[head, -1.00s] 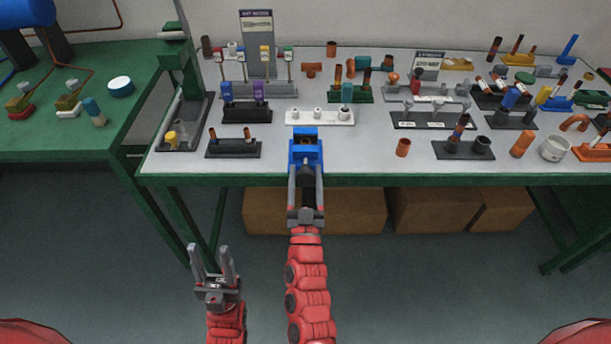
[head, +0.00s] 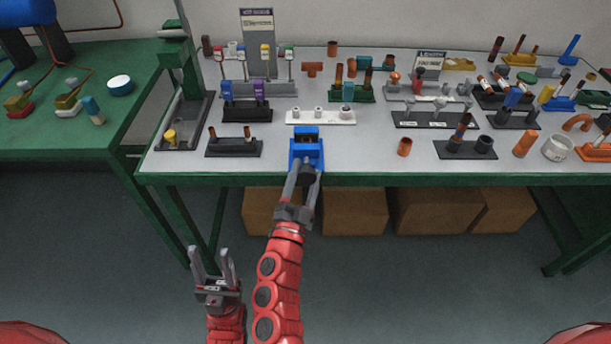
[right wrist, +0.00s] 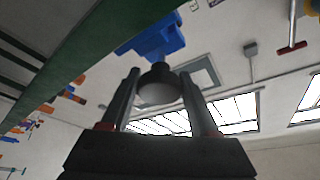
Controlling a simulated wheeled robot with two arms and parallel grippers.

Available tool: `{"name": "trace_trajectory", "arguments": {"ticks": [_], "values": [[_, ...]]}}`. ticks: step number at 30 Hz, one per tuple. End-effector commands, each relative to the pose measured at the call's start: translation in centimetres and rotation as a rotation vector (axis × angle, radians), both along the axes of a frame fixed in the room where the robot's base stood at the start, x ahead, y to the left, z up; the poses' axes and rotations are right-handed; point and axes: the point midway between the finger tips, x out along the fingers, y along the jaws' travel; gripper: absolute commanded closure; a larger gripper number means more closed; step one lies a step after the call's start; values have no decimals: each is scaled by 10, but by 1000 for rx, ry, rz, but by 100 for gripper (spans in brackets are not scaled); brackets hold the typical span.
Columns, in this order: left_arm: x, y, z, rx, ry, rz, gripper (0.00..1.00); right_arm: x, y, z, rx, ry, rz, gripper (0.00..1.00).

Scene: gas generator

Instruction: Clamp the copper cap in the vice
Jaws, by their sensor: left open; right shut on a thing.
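The blue vice (head: 306,158) stands at the front edge of the grey-topped table, left of the middle. A small dark brownish shape (head: 306,136) shows at its jaws; I cannot tell whether it is the copper cap. A short copper-coloured cylinder (head: 404,147) stands on the table to the right. My right gripper (head: 306,178) is at the vice's front, shut on its dark round knob (right wrist: 158,86). The right wrist view shows the knob between the fingers, with the blue vice body (right wrist: 155,40) beyond. My left gripper (head: 210,262) is open and empty, low in front of the table.
A white stand (head: 320,117) is behind the vice, and a dark stand with two pegs (head: 233,147) is to its left. Racks of tubes and fittings fill the table's back and right. Cardboard boxes (head: 355,212) lie underneath.

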Motion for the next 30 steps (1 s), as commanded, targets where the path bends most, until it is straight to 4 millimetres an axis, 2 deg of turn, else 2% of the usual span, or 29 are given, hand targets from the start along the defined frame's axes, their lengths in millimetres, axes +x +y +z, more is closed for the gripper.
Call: {"name": "trace_trajectory", "arguments": {"ticks": [9, 25, 26, 30], "values": [[0, 0, -2, 0, 0, 0, 50, 0, -1, 1, 127, -3, -3, 94], [0, 0, -2, 0, 0, 0, 50, 0, -1, 1, 153, -3, -3, 94], [0, 0, -2, 0, 0, 0, 50, 0, -1, 1, 153, -3, -3, 37], [0, 0, -2, 0, 0, 0, 50, 0, -1, 1, 152, -2, -3, 11]]}}
